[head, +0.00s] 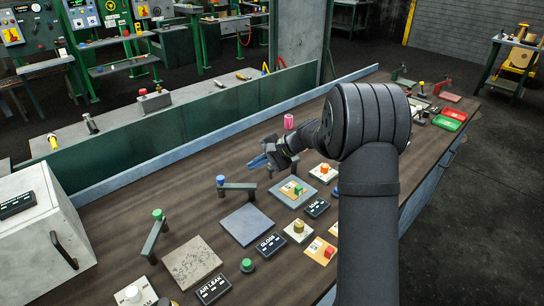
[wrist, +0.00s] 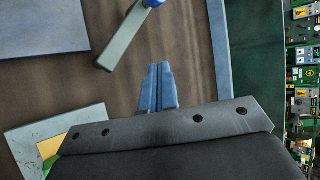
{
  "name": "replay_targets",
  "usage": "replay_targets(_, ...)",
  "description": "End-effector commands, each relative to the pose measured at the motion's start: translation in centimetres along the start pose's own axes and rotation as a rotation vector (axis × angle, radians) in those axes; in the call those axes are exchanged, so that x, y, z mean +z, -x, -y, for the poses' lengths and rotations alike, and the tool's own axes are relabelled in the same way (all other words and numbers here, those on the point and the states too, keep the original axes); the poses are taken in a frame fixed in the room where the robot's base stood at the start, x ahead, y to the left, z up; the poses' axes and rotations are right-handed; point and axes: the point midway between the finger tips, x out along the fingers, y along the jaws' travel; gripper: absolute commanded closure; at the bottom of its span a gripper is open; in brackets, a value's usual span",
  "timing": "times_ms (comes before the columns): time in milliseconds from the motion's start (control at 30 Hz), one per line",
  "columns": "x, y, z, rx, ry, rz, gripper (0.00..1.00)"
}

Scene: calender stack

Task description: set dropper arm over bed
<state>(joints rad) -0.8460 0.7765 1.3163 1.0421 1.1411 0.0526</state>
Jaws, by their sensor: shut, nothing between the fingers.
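A grey-green swing arm (head: 240,186) with a blue knob (head: 221,180) stands on the bench behind a plain blue-grey plate (head: 246,226). A second swing arm (head: 153,238) with a green knob (head: 157,214) stands further left, beside a speckled plate (head: 190,264). No label tells me which arm is the dropper arm or which plate is the bed. My gripper (head: 258,162) is above the bench, right of the blue-knobbed arm, with its blue fingers together and empty. In the wrist view, the fingertips (wrist: 158,68) point toward that arm (wrist: 124,40), apart from it. The blue-grey plate (wrist: 40,27) shows upper left.
Black label blocks, including GLOSS (head: 270,243), and small knobs line the front. A white box (head: 40,230) is at left. A low wall (head: 200,125) runs behind.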

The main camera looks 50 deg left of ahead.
Motion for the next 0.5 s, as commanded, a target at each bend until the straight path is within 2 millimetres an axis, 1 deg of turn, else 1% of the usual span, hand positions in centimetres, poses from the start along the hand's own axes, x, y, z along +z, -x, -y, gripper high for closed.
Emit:
replay_targets(100,-0.2,0.6,0.7,0.139,0.220,-0.035,1.00)
replay_targets(267,-1.1,2.1,1.8,0.334,0.507,-0.083,1.00)
replay_targets(367,-1.8,3.4,2.7,0.450,0.670,-0.110,1.00)
replay_targets(500,-2.8,5.5,4.4,0.607,0.875,-0.150,1.00)
